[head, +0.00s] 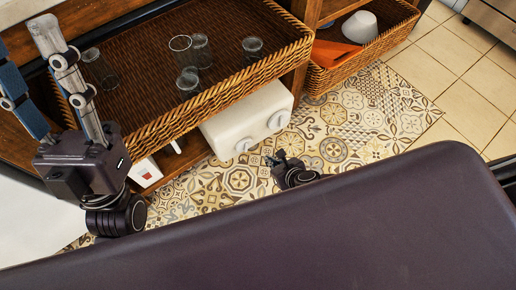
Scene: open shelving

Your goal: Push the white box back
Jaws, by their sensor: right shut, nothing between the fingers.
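The white box (235,127) has rounded edges and round knobs on its front. It sits low beneath the large wicker tray, whose rim hides its back part. My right gripper (278,160) is shut and empty, a little in front of the box near its knobs. A small gap shows between them, though contact is hard to judge from this angle. My own dark body hides most of the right arm. My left gripper (42,75) is large at the upper left, with its fingers apart and nothing seen between them. The left frame edge cuts off one finger.
A wicker tray (252,77) above the box holds several glasses (181,47). A second basket (345,68) at upper right holds an orange item and a white bowl (360,27). A white-and-red item (146,172) stands low at left. The patterned floor (345,125) is clear at right.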

